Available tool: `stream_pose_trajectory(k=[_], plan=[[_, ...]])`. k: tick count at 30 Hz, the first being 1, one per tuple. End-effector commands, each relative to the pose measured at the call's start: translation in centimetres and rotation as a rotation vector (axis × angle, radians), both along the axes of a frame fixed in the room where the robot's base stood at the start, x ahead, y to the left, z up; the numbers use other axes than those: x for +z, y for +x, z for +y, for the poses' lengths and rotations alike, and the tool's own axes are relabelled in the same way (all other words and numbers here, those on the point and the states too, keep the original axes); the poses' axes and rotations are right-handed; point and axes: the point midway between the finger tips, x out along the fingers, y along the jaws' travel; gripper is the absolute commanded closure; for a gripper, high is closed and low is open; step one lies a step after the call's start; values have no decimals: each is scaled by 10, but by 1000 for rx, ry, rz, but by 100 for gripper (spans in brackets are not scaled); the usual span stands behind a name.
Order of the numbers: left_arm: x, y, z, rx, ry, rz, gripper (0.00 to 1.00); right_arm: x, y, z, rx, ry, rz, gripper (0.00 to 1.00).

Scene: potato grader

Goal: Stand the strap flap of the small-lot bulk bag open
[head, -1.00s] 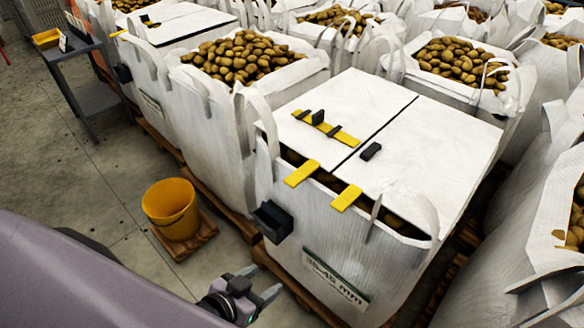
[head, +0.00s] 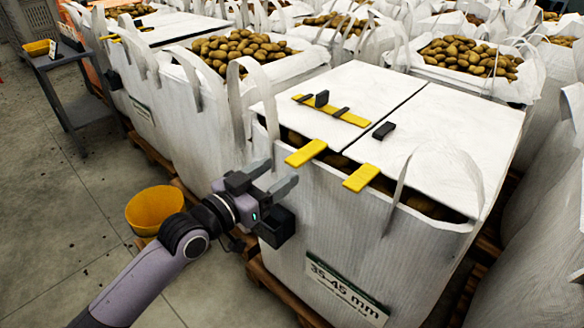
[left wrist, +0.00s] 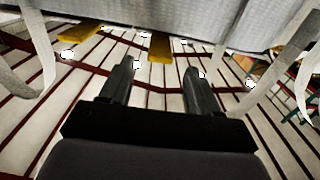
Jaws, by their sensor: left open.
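The nearest bulk bag (head: 420,275) is white and carries a label reading 35-45 mm (head: 343,287). Two white flaps lie flat on its top: the left flap (head: 350,82) with a yellow strap (head: 332,110) and black clips, and the right flap (head: 455,125) with a black block (head: 384,130). Yellow tabs (head: 306,153) (head: 361,177) stick out over the front edge, and potatoes show in the gap. My left gripper (head: 275,178) is open and empty, just left of the bag's front corner and below the tabs. In the left wrist view its fingers (left wrist: 160,68) point toward two yellow tabs (left wrist: 160,47).
A black box (head: 274,226) is fixed at the bag's front left corner, close under my gripper. White lifting loops (head: 425,180) stand up at the bag's corners. A yellow bucket (head: 153,208) stands behind my arm.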

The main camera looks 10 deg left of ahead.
Motion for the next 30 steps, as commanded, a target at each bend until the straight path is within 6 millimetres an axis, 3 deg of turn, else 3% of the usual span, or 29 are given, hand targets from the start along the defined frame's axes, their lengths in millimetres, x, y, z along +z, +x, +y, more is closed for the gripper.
stream_pose_trajectory(k=[9,22,23,28,30], plan=[[0,35,-26,1,-1,0,38,-7,1,0,0,-1,-3,57],[0,43,-32,1,1,1,38,-4,4,2,-3,6,-13,57],[0,43,-32,1,1,1,42,-4,4,2,-3,6,-13,57],[0,43,-31,1,1,1,97,-4,4,3,-2,7,-13,57],[0,43,-31,1,1,1,100,-4,4,3,-2,7,-13,57]])
